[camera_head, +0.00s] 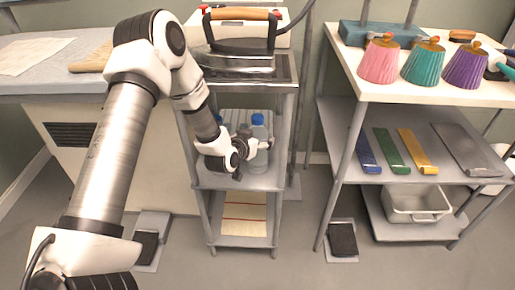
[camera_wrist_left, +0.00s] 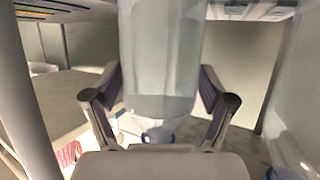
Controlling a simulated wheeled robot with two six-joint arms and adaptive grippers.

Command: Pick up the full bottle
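A clear bottle with a blue cap (camera_head: 258,120) stands on the middle shelf of the narrow cart. My left gripper (camera_head: 256,148) is at this bottle, with its fingers around the body. In the left wrist view the clear bottle (camera_wrist_left: 162,55) fills the space between the two fingers of the left gripper (camera_wrist_left: 160,72). The fingertips lie at or very near its sides; contact is unclear. A level line crosses it, but how full it is I cannot tell. Another bottle with a blue cap (camera_wrist_left: 290,162) shows at the lower right of the wrist view. My right gripper is out of view.
The cart's middle shelf (camera_head: 262,182) has posts and a top deck close around my left arm. An iron (camera_head: 240,30) stands on top. On the right, a rack holds lampshades (camera_head: 425,62), coloured bars (camera_head: 390,150) and a metal bin (camera_head: 415,203).

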